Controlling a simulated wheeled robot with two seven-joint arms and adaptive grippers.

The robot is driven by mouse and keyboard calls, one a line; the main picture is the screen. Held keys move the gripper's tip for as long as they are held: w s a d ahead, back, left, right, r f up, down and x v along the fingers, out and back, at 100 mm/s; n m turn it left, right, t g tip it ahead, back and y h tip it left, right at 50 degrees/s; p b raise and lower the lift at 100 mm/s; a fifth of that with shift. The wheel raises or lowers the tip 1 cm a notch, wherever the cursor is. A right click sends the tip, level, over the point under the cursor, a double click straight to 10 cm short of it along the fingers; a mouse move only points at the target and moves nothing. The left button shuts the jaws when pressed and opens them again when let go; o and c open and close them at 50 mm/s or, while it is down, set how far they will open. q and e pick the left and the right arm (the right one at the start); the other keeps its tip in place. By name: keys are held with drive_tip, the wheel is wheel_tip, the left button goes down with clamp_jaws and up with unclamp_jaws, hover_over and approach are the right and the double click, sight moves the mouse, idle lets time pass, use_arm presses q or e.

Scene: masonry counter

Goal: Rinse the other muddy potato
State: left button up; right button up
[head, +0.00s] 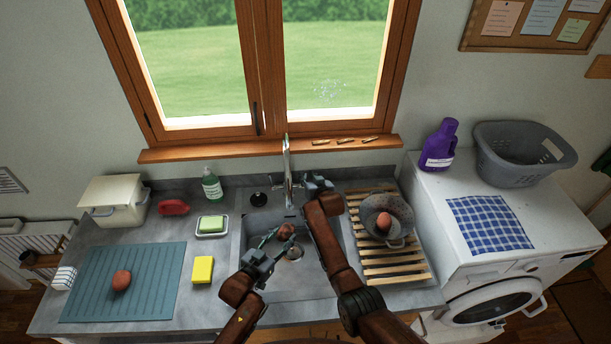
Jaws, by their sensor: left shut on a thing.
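A reddish-brown potato (286,232) is over the sink basin (310,285), held in my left gripper (273,241), which is shut on it. The drain shows just below it. My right gripper (318,184) is at the back of the sink, just right of the tap (288,170); its fingers are too small to read, and I cannot tell if it touches the tap. Another potato (121,280) lies on the blue ribbed mat (160,262) at the left. A third potato (383,221) sits in the grey colander (402,212) on the wooden slatted rack (385,271). I see no clear water stream.
A yellow sponge (202,270), a soap dish with a green bar (211,225), a green bottle (212,187) and a red object (173,207) stand left of the sink. The washing machine (470,265) with a laundry basket (525,150) is at the right.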

drive_tip(key=shift+x, duration=1.3)
drive_tip(key=shift+c, duration=0.7)
clamp_jaws()
